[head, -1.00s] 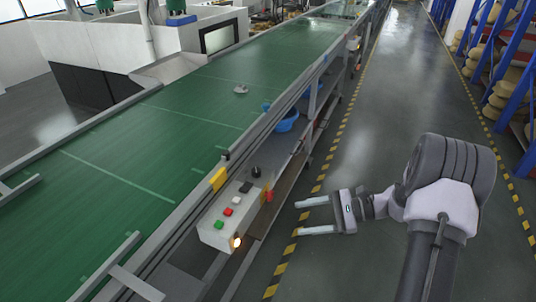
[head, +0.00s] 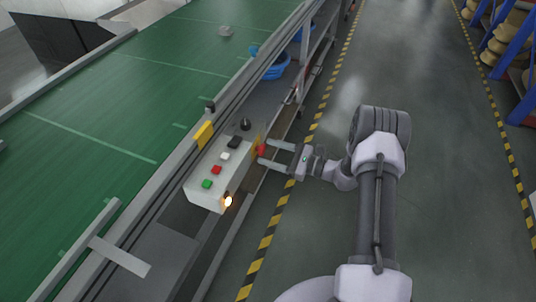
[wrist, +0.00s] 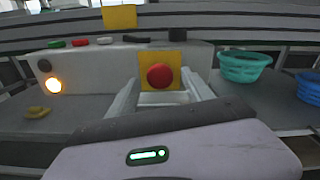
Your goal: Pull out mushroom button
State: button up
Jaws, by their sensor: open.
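The red mushroom button (wrist: 160,76) sits on a yellow plate (wrist: 175,60) on the front of a white control box (wrist: 100,65). In the head view the button (head: 262,149) shows at the box's right end. My gripper (head: 267,152) is open, with its fingertips close to the button. In the wrist view the fingers of my gripper (wrist: 163,93) point at the box, one on each side of the button and a little below it. I cannot tell whether they touch it.
The control box also bears a green button (head: 207,184), a red button (head: 216,170), a white button (head: 225,156) and a lit lamp (head: 228,201). A green conveyor (head: 110,130) runs behind it. Baskets (wrist: 245,67) stand right of the box. The floor aisle is clear.

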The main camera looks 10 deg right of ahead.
jog(key=shift+w+a, duration=0.35)
jog(key=shift+a, duration=0.1)
grip_shut()
jog(key=shift+s+d, duration=0.35)
jog(key=shift+d, duration=0.15)
grip_release()
jog(key=p+v, duration=0.3)
jog(key=v, duration=1.4)
jog(key=shift+s+d, duration=0.2)
